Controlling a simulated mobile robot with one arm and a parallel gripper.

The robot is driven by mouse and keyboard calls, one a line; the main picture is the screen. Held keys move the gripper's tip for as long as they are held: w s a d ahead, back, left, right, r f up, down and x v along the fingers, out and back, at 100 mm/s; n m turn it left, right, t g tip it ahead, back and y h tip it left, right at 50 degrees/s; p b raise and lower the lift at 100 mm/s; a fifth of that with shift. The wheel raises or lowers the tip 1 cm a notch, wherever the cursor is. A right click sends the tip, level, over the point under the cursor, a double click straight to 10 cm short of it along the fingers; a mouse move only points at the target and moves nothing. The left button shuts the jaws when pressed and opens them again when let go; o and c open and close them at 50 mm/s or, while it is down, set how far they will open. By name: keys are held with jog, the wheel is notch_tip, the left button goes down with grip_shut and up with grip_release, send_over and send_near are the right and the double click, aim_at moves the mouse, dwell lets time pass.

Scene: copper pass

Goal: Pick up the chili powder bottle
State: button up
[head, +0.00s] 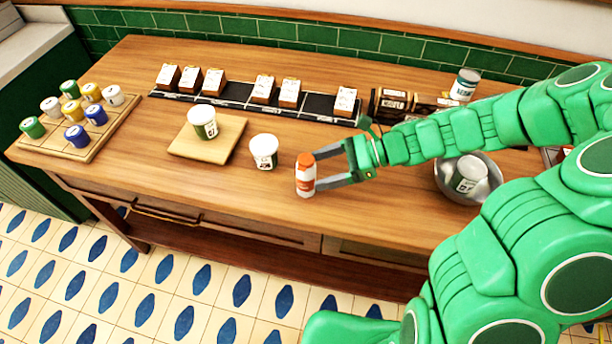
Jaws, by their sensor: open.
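A small bottle with an orange cap and a white and orange label (305,178) stands upright on the wooden counter, near its front edge. It looks like the chili powder bottle, though its label is too small to read. My gripper (326,168) comes in from the right and is open. Its two grey fingers point left at the bottle, with their tips at or right beside its right side. I cannot tell whether they touch it or reach around it.
A white tub (264,152) stands close to the left of the bottle. Another tub (203,121) sits on a wooden board (181,149). A metal bowl (488,199) holding a tub is under my arm. A dark rack (231,97) with small boxes runs behind. Several coloured jars stand on a tray (94,146) at left.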

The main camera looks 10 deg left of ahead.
aim_at(299, 175)
jog(key=shift+r+x, duration=0.15)
jog(key=shift+x, duration=1.5)
jog(key=shift+r+x, duration=0.15)
jog(key=shift+x, duration=1.45)
jog(key=shift+s+a, duration=0.1)
jog(key=c, duration=1.1)
